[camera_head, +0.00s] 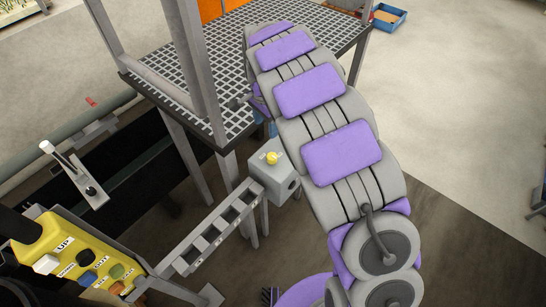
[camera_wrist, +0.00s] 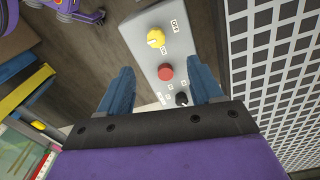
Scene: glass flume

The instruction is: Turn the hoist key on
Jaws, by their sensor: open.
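In the wrist view a long grey control panel (camera_wrist: 138,30) runs down the middle. It carries a yellow knob (camera_wrist: 156,37) between OFF and ON labels, a red button (camera_wrist: 165,72) and a small black knob or key (camera_wrist: 182,98) beside small unreadable labels. I cannot tell for sure which of these is the hoist key. My gripper (camera_wrist: 162,84) is open, with one blue finger on each side of the panel. The red button shows between the fingers and the black knob lies close to the right finger. Nothing is held. In the head view my arm mostly hides the gripper.
In the head view a grating platform (camera_head: 170,68) stands behind. A grey box with a yellow knob (camera_head: 272,158) stands left of my arm. A yellow button box (camera_head: 60,240) and a white-handled lever (camera_head: 62,157) are at left. Open floor (camera_head: 450,110) lies right.

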